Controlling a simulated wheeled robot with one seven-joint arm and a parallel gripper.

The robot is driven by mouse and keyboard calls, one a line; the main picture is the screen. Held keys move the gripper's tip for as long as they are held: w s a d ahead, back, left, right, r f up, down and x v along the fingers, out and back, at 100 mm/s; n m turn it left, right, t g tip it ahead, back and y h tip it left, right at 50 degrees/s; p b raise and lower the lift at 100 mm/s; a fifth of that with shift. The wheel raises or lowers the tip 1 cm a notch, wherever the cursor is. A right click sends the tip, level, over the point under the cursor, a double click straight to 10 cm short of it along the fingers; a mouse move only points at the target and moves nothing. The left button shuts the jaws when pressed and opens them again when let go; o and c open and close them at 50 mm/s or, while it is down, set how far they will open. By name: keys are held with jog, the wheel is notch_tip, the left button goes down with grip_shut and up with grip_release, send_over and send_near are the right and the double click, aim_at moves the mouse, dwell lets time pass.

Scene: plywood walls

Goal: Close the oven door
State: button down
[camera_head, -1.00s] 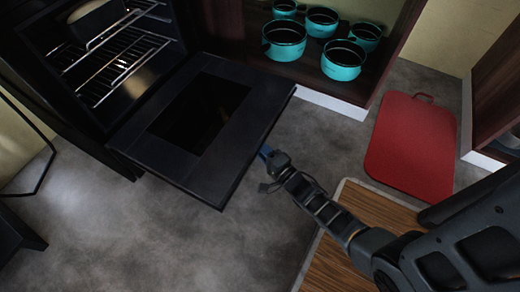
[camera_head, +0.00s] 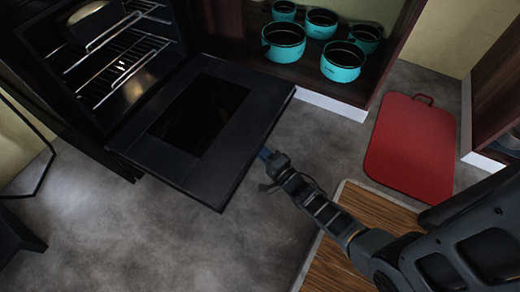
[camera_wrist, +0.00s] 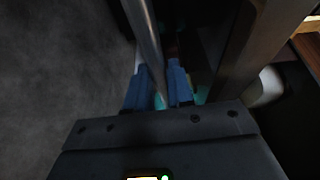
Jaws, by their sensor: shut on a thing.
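The black oven door (camera_head: 250,148) hangs open, lying roughly flat in front of the oven (camera_head: 60,70), with a dark window in its middle. My gripper (camera_head: 266,155) is at the door's outer edge, partly hidden by it in the head view. In the wrist view, the blue fingers of my gripper (camera_wrist: 159,78) sit on either side of a grey metal bar, the door handle (camera_wrist: 147,35). The gripper is shut on this handle. The exact finger contact is dark and hard to see.
Inside the oven are wire racks (camera_head: 115,75) and a loaf-shaped pan (camera_head: 98,22). Several teal pots (camera_head: 284,42) stand in an open cabinet behind. A red board (camera_head: 412,150) and a wooden board (camera_head: 325,255) lie to the right. Grey floor (camera_head: 150,245) is clear in front.

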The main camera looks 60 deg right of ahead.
notch_tip(320, 180, up, 16)
jog(key=n+g+y+p, duration=0.1)
jog(key=g+p, duration=0.3)
jog(key=p, duration=1.7)
send_over(255, 134)
jog(key=shift+f, duration=0.2)
jog(key=w+r+n+g+y+p, duration=0.1)
jog(key=w+r+g+p, duration=0.2)
jog(key=w+r+p, duration=0.6)
jog(key=w+r+n+g+p, duration=0.1)
jog(key=w+r+g+p, duration=0.2)
jog(key=w+r, duration=0.65)
jog(key=w+a+r+g+b, duration=0.1)
jog(key=w+r+g+b, duration=0.2)
jog(key=w+r+b, duration=0.2)
jog(key=shift+w+r+n+g, duration=0.35)
jog(key=shift+w+r, duration=1.55)
jog(key=shift+w, duration=1.1)
